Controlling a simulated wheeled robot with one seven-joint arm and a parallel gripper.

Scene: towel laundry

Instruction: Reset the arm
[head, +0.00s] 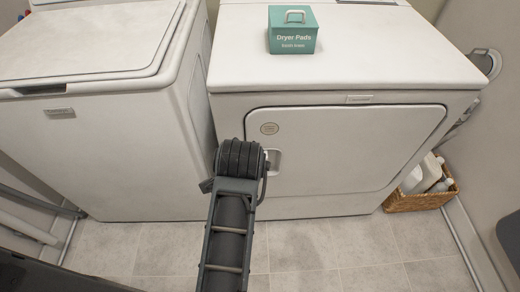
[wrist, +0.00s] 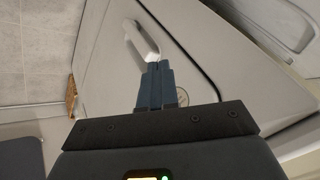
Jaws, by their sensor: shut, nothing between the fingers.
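My gripper (wrist: 156,72) is shut and empty in the wrist view. Its dark fingertips are at the near end of the pale dryer door handle (wrist: 142,40); I cannot tell whether they touch it. In the head view, my arm reaches up from the bottom middle and hides the gripper. The white dryer (head: 228,135) stands behind the arm, and its door (head: 355,145) looks closed. The door handle (head: 273,160) shows just right of my arm.
A white washer (head: 130,135) with its lid down stands at the left. A teal Dryer Pads box (head: 292,38) sits on the dryer. A wicker basket (head: 418,201) with white bottles is on the floor at the right. Tiled floor (head: 330,240) in front is clear.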

